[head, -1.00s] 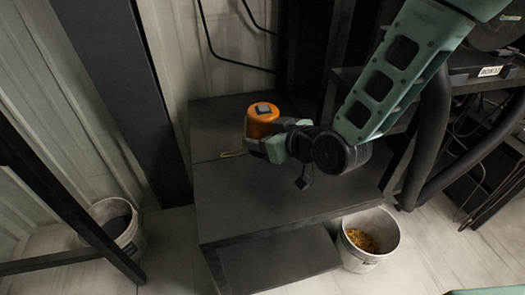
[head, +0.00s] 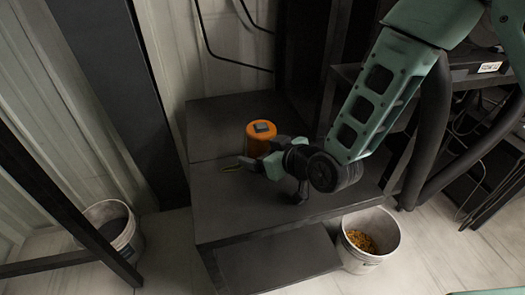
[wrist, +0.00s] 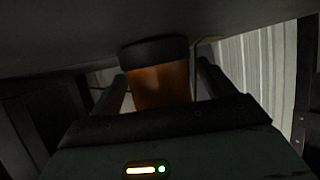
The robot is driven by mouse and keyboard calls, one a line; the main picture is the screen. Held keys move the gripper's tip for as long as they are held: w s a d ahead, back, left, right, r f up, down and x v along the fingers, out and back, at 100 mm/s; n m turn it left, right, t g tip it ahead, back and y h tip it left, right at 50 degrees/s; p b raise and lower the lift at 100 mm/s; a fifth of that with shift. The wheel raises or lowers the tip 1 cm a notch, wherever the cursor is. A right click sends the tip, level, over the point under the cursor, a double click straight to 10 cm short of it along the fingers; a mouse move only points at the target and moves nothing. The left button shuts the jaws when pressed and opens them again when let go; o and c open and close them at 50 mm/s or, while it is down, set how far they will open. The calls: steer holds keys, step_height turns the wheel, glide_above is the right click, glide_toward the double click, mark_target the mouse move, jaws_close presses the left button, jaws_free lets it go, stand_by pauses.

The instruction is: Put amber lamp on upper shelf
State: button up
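The amber lamp (head: 259,146) is an upright orange cylinder with a dark square piece on top. In the head view it stands by the seam between the rear and front parts of the dark stepped shelf unit (head: 220,205); its foot is partly hidden. My gripper (head: 247,163) is just in front of the lamp, low over the dark surface. In the wrist view the lamp (wrist: 160,85) shows between my two fingers (wrist: 160,92), its black end against a dark surface. Narrow gaps show on both sides of it, so the fingers look open around it.
A lower dark shelf (head: 275,262) juts out at the front. A bucket of yellow grain (head: 382,252) stands on the floor at right, and another bucket (head: 128,245) at left. Dark posts (head: 120,90) and a rack with hoses (head: 480,70) flank the unit.

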steer(key=shift+r, duration=0.1)
steer(key=p+v, duration=0.1)
steer(key=v, duration=0.2)
steer(key=p+v, duration=0.2)
steer(key=v, duration=0.1)
steer(key=p+v, duration=0.2)
steer(key=v, duration=0.1)
steer(key=shift+r, duration=0.4)
steer(key=p+v, duration=0.1)
steer(key=p, duration=0.5)
steer(key=shift+s+d+r, duration=0.15)
steer(key=shift+d, duration=0.1)
steer(key=s+p, duration=0.1)
steer(key=p, duration=0.1)
steer(key=shift+d+p, duration=0.4)
